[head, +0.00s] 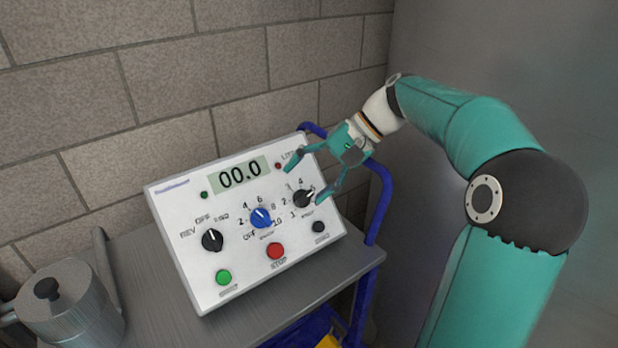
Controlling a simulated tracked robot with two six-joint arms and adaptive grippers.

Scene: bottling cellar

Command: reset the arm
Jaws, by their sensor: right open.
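My right arm comes in from the right and bends over toward a white control box. My right gripper (305,178) is open and empty, with its fingers spread in front of the right end of the control box (186,263). One finger is near the display's right side, the other near the right black knob (303,198). I cannot tell whether either finger touches the box. The left gripper is not in view.
The box has a display (240,175) reading 00.0, a blue knob (261,217), a left black knob (212,240), a green button (223,277) and a red button (275,251). It stands on a grey cart (345,268) with a blue handle (382,205). A metal pot (70,310) is at lower left.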

